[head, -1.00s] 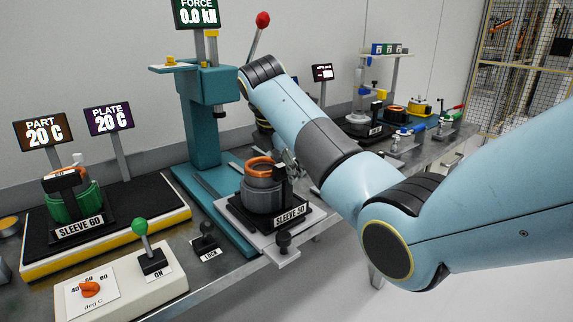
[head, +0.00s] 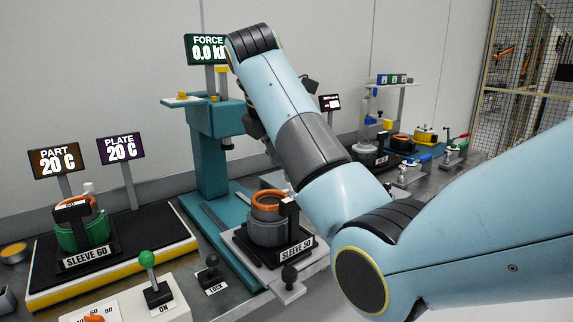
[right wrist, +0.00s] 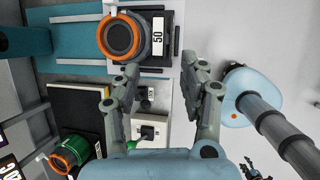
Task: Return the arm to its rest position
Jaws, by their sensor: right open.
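My right arm (head: 280,100) reaches in from the right in the head view, with its forearm raised in front of the teal press. My right gripper (right wrist: 163,75) shows in the right wrist view, its two fingers apart with nothing between them; in the head view it is mostly hidden behind the arm. The SLEEVE 50 fixture (head: 296,250) holds a grey part with an orange ring (head: 269,200). These also show in the right wrist view, where the orange ring (right wrist: 119,36) is beyond and left of the fingertips, apart from them.
The teal press (head: 212,160) stands behind the SLEEVE 50 fixture. The SLEEVE 60 fixture (head: 88,258) with a green part sits on the heating plate at left. A green-knobbed lever (head: 148,260) is at the front. Several smaller fixtures stand at back right.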

